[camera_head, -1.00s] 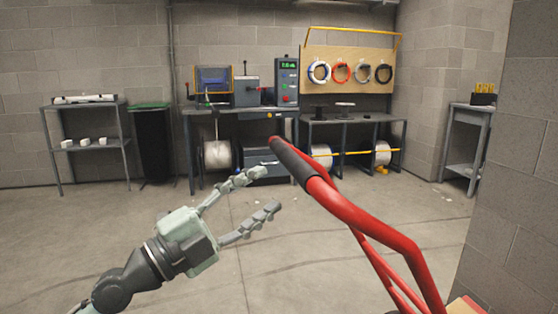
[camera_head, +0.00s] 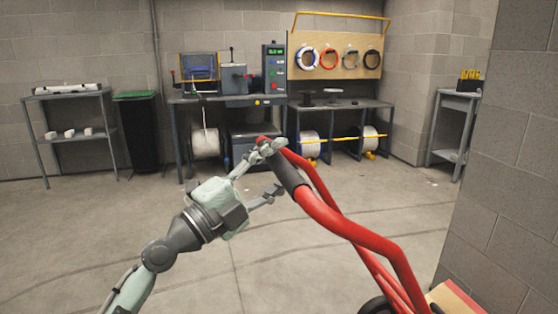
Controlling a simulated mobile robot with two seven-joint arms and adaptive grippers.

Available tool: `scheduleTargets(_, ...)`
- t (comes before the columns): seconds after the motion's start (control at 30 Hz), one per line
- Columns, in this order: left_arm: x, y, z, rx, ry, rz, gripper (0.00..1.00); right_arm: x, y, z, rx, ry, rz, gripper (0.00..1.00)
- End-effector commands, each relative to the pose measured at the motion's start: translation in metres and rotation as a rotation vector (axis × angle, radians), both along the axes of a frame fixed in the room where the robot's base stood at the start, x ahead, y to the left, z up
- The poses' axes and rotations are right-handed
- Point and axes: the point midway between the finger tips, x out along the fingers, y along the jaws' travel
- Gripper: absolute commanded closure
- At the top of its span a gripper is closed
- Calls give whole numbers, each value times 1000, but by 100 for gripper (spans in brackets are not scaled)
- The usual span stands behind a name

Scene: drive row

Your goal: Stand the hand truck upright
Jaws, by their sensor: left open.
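The red hand truck (camera_head: 345,226) leans back toward me at the right of centre, tilted. Its handle has a dark grip (camera_head: 287,171) at the upper end. A dark wheel (camera_head: 375,306) and a tan and red load or part (camera_head: 457,298) show at the bottom right; the rest of its base is out of frame. My left gripper (camera_head: 272,168) is open, with its fingers at the dark grip. The upper finger overlaps the grip's top end and the lower finger is to its left. I cannot tell whether they touch. My right gripper is not in view.
A block wall (camera_head: 510,170) stands close on the right. At the back are a workbench (camera_head: 225,102) with machines, a lower bench (camera_head: 345,106) with reels, a shelf (camera_head: 70,93) and a dark bin (camera_head: 137,135). The concrete floor in the middle is clear.

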Motion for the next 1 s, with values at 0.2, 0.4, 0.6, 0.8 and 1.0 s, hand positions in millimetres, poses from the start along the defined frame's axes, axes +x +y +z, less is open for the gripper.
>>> scheduleTargets(0.2, 0, 0, 0, 0, 0, 0, 58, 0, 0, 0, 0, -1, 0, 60)
scheduleTargets(0.4, 0, 0, 0, 0, 0, 0, 83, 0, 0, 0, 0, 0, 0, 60)
scheduleTargets(0.6, 0, 0, 0, 0, 0, 0, 100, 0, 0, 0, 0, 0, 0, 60)
scheduleTargets(0.8, 0, 0, 0, 0, 0, 0, 100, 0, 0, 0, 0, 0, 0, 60)
scheduleTargets(1.0, 2, 0, 2, 0, 0, 0, 100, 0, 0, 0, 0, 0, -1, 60)
